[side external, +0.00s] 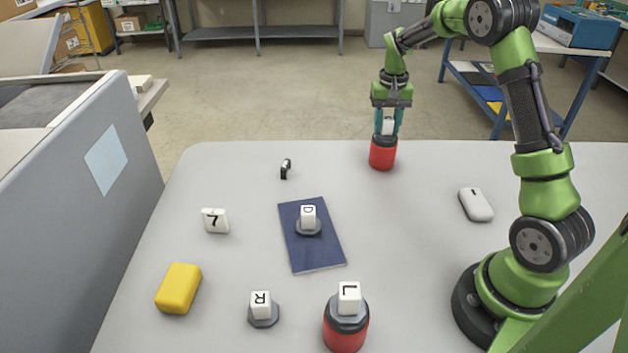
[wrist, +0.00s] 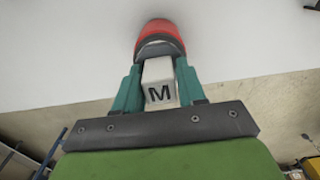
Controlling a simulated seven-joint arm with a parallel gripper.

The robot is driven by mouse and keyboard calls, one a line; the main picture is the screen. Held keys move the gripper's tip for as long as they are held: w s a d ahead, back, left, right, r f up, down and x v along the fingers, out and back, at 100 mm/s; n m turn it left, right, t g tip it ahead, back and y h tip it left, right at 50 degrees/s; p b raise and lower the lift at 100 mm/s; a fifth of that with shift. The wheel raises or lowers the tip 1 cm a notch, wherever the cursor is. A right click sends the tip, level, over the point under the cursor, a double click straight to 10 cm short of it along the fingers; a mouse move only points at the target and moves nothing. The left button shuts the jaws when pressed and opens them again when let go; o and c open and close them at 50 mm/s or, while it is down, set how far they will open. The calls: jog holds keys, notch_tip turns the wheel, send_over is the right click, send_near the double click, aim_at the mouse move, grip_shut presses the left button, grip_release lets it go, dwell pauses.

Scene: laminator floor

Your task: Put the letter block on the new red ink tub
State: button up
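My gripper (side external: 387,121) is at the far side of the table, pointing down over a red tub (side external: 382,156). Its fingers (wrist: 160,88) are closed on the sides of a white letter block marked M (wrist: 160,94). In the side view the block (side external: 388,127) is directly above the tub, at or very near its top; I cannot tell whether they touch. The tub also shows beyond the block in the wrist view (wrist: 160,33). A second red tub (side external: 345,337) with a grey top stands at the near edge, bearing a white block marked L (side external: 349,297).
White blocks marked D (side external: 308,216) and R (side external: 260,304) sit on grey discs, D's on a blue book (side external: 318,254). A white 7 piece (side external: 215,221), yellow block (side external: 178,288), small black item (side external: 286,169) and white mouse-shaped item (side external: 476,204) lie around. Table around the far tub is clear.

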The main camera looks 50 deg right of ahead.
aim_at(388, 117)
jog(key=o, duration=0.3)
jog(key=shift+o, duration=0.2)
jog(key=shift+r, duration=0.1)
notch_tip(388, 117, up, 12)
jog(key=s+a+r+n+t, duration=0.2)
jog(key=s+a+r, duration=0.25)
jog(key=a, duration=0.45)
jog(key=s+a+f+n+t+y, duration=0.2)
jog(key=s+a+t, duration=0.3)
jog(key=s+a, duration=0.9)
jog(key=shift+a+f+n, duration=0.2)
jog(key=shift+a+n, duration=0.3)
jog(key=shift+a, duration=0.4)
